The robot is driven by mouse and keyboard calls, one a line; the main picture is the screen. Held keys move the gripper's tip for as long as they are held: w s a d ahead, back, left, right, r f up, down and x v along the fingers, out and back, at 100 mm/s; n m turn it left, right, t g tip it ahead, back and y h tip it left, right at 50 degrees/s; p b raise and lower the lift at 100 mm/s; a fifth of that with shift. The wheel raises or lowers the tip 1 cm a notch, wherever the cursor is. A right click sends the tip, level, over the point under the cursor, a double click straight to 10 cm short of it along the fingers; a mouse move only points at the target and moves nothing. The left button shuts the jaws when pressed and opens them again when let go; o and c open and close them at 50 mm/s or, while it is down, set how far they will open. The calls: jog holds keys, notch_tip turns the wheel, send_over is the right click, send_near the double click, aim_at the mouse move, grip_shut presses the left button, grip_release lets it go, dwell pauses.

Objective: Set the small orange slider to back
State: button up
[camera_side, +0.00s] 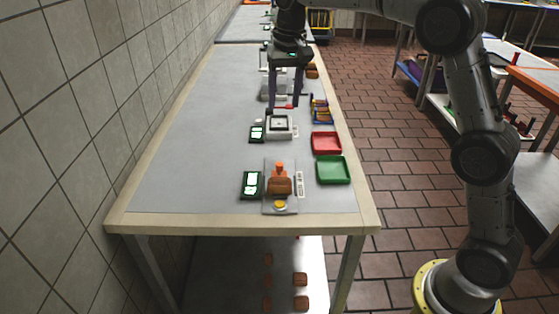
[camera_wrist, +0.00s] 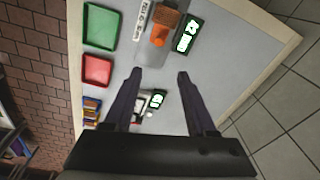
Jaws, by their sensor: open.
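A small orange knob (camera_side: 280,168), apparently the slider, stands on a grey plate (camera_side: 270,207) near the front end of the table. In the wrist view the orange part (camera_wrist: 166,24) shows at the top, beyond the fingertips. My gripper (camera_side: 283,108) is open and empty, above the table farther back, near a white-grey device (camera_side: 280,131). In the wrist view my gripper (camera_wrist: 160,74) points toward the orange part without touching it. The slider's exact setting cannot be told.
A dark display (camera_side: 252,185) stands left of the plate, a white strip (camera_side: 300,184) right of it. A green tray (camera_side: 333,170) and a red tray (camera_side: 326,143) lie along the right edge. The table's left side is clear, beside a tiled wall (camera_side: 60,120).

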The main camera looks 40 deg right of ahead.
jog(key=g, duration=0.1)
send_over(279, 164)
notch_tip(279, 164, down, 6)
notch_tip(279, 164, down, 14)
jog(key=shift+r, duration=0.15)
grip_shut()
dwell(0.3)
jog(key=shift+r, duration=0.1)
dwell(1.1)
